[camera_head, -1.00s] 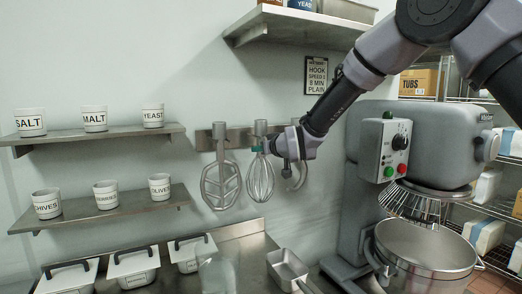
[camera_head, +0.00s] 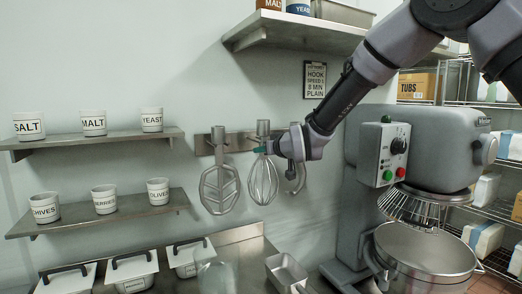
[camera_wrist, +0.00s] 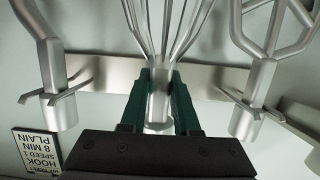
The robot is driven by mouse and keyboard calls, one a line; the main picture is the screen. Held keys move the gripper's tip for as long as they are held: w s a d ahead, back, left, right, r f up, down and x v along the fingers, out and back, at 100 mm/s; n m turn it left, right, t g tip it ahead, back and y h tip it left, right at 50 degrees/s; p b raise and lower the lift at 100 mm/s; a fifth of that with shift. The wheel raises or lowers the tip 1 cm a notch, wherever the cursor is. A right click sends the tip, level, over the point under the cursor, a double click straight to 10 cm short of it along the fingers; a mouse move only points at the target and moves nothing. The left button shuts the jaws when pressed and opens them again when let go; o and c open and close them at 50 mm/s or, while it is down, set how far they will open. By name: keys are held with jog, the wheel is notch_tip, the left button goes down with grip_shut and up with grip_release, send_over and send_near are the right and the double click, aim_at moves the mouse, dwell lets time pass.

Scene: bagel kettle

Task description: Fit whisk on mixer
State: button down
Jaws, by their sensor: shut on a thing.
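The whisk (camera_head: 263,182) is a wire balloon tool in front of the metal wall rack (camera_head: 204,142), between the flat beater and the hook. My gripper (camera_head: 258,150) is shut on its shaft near the top. In the wrist view the green fingers of my gripper (camera_wrist: 159,100) close on both sides of the silver whisk shaft (camera_wrist: 159,88). Whether the whisk is clear of the rack cannot be told. The grey mixer (camera_head: 430,150) stands at the right, with a wire guard (camera_head: 410,208) under its head and a steel bowl (camera_head: 425,252) below.
The flat beater (camera_head: 219,188) hangs just left of the whisk, and the hook (camera_wrist: 52,75) hangs on its other side, partly behind my wrist in the head view. Shelves with labelled pots (camera_head: 93,123) are at the left. A steel pan (camera_head: 286,270) lies on the counter below.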

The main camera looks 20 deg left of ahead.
jog(key=s+d, duration=0.5)
jog(key=d, duration=0.1)
jog(key=shift+s+d, duration=0.15)
jog(key=shift+d, duration=0.2)
dwell(0.5)
jog(key=s+d, duration=0.7)
jog(key=d, duration=0.2)
jog(key=shift+s+d, duration=0.15)
jog(key=shift+s, duration=0.1)
jog(key=shift+d, duration=0.1)
dwell(1.0)
